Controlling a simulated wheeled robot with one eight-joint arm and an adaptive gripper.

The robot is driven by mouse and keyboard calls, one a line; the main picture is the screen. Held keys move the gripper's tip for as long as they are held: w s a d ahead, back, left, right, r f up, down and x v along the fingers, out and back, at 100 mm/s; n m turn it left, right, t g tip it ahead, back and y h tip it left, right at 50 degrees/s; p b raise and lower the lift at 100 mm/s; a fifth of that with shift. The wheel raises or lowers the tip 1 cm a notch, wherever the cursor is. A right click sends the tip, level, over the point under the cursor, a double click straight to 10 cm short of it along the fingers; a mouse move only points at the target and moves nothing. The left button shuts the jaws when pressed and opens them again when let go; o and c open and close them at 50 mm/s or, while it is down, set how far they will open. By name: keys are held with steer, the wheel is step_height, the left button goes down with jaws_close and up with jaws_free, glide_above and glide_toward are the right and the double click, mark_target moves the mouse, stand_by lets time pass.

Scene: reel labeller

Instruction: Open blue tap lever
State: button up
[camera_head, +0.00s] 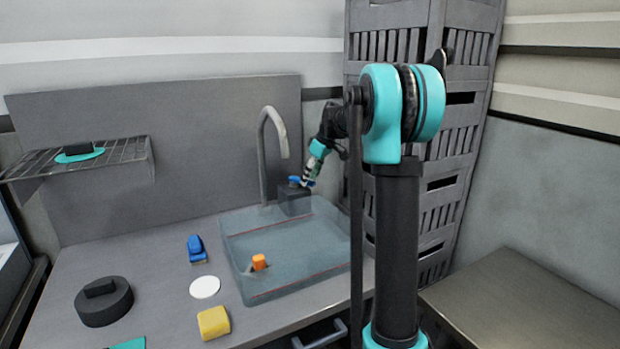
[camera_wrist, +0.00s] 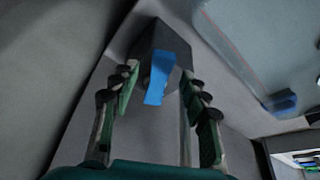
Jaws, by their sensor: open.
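The blue tap lever (camera_wrist: 160,78) sits on a dark grey block (camera_wrist: 168,42) in the wrist view. In the head view the lever (camera_head: 294,180) shows small on top of the block (camera_head: 294,203), right of the curved grey tap spout (camera_head: 264,150). My gripper (camera_wrist: 158,84) is open, with one finger on each side of the lever. I see gaps between the fingers and the lever. In the head view my gripper (camera_head: 307,182) is beside the lever at the block, and its fingertips are too small to make out.
The sink (camera_head: 235,255) holds an orange object (camera_head: 259,262). A blue brush-like item (camera_head: 196,248), white disc (camera_head: 205,287), yellow sponge (camera_head: 213,322) and dark round weight (camera_head: 104,301) lie on the counter. A wire rack (camera_head: 125,150) is at left. Stacked grey crates (camera_head: 465,100) stand behind my arm.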

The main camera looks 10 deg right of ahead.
steer(key=shift+a+f, duration=0.1)
steer(key=shift+f, duration=0.1)
jaws_close()
stand_by(0.4)
